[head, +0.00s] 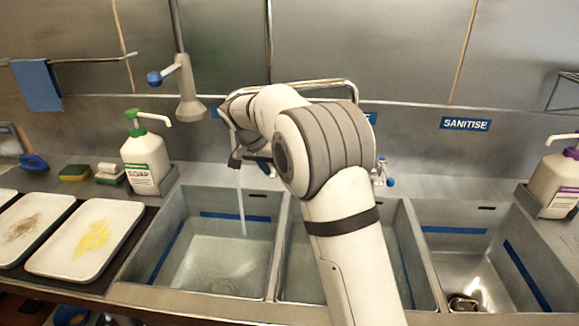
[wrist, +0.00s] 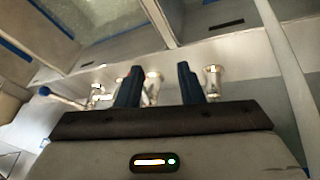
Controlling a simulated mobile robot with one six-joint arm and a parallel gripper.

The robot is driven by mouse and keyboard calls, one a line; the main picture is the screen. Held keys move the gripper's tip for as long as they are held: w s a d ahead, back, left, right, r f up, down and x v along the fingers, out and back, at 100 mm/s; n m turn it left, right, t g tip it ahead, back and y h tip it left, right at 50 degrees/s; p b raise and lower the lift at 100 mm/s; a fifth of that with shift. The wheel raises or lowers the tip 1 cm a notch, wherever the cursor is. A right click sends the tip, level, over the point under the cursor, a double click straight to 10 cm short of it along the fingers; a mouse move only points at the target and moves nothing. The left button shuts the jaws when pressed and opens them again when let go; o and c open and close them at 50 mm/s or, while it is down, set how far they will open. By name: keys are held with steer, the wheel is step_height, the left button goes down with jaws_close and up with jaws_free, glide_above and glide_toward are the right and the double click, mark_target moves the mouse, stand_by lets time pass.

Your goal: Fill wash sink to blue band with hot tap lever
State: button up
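The wash sink (head: 180,285) is the left basin. A thin stream of water (head: 241,205) falls into it, and rippling water (head: 215,270) covers its floor. The blue band (head: 235,216) runs around its inner wall; the water surface looks lower than the band. My gripper (wrist: 158,85) shows two blue fingers apart, with a shiny metal tap fitting (wrist: 152,88) visible between them; contact cannot be told. In the head view my arm hides the gripper's tips and most of the tap. The hot lever cannot be made out.
A blue-tipped lever (head: 385,178) stands right of my arm. The middle basin (head: 300,265) is partly hidden; the right basin (head: 465,260) looks empty. A soap bottle (head: 145,155) and food-marked trays (head: 90,240) are at left. A blue-handled spray fitting (head: 185,90) hangs above.

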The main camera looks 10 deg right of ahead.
steer(key=shift+s+a, duration=0.45)
steer(key=shift+a, duration=0.25)
steer(key=shift+s+a, duration=0.4)
steer(key=shift+a, duration=0.25)
steer(key=shift+c, duration=0.5)
stand_by(0.8)
